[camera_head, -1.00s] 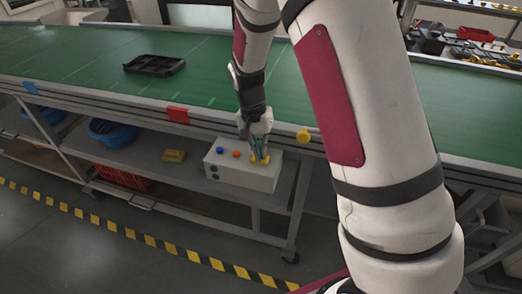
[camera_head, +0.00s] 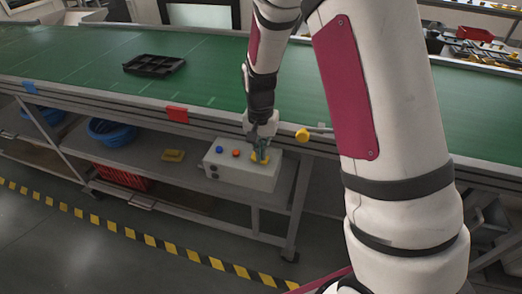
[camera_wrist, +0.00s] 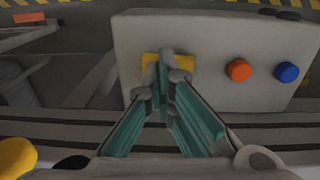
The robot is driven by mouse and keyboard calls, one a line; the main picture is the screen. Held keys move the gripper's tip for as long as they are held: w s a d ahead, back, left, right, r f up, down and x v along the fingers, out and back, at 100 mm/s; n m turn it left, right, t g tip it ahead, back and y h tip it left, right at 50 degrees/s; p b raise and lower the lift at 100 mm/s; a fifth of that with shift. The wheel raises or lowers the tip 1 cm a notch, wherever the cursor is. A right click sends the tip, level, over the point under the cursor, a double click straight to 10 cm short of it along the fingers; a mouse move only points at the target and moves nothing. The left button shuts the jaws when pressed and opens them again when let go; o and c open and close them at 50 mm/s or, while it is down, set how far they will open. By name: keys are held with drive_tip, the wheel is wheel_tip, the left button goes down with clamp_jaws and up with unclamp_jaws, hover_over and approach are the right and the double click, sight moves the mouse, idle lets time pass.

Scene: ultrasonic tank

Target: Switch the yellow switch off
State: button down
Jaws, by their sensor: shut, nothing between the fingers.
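The yellow switch (camera_head: 255,158) is on the top of a white control box (camera_head: 240,175) on the shelf below the conveyor. In the wrist view its yellow plate (camera_wrist: 185,64) shows on the box (camera_wrist: 210,35), with a grey lever standing in front of it. My gripper (camera_head: 261,155) is shut with nothing between its fingers. In the wrist view the fingertips (camera_wrist: 165,80) meet at the lever and partly cover the switch. I cannot tell whether they touch it or which way the lever is set.
A red-orange button (camera_wrist: 239,70) and a blue button (camera_wrist: 286,72) sit beside the switch. A yellow knob (camera_head: 302,135) sticks out at the conveyor edge, right of my gripper. A black tray (camera_head: 154,65) lies on the green belt. Blue bowls (camera_head: 112,131) stand on the shelf.

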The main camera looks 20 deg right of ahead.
drive_tip(key=shift+w+a+f, duration=0.3)
drive_tip(key=shift+w+a, duration=0.05)
drive_tip(key=shift+a, duration=0.3)
drive_tip(key=shift+r, duration=0.5)
wheel_tip(320, 180, up, 13)
drive_tip(key=s+d+p, duration=0.1)
drive_tip(key=d+p, duration=0.1)
drive_tip(key=shift+s+r, duration=0.15)
drive_tip(key=shift+r, duration=0.05)
drive_tip(key=shift+d, duration=0.15)
drive_tip(key=s+r+n+t, duration=0.2)
drive_tip(key=s+r+n, duration=0.2)
drive_tip(key=s+r, duration=0.8)
drive_tip(key=s+a+r+n+t, duration=0.1)
drive_tip(key=s+n+t, duration=0.1)
drive_tip(key=s, duration=1.1)
drive_tip(key=shift+r+n+t, duration=0.3)
drive_tip(key=shift+n+t, duration=0.1)
drive_tip(key=shift+n, duration=0.2)
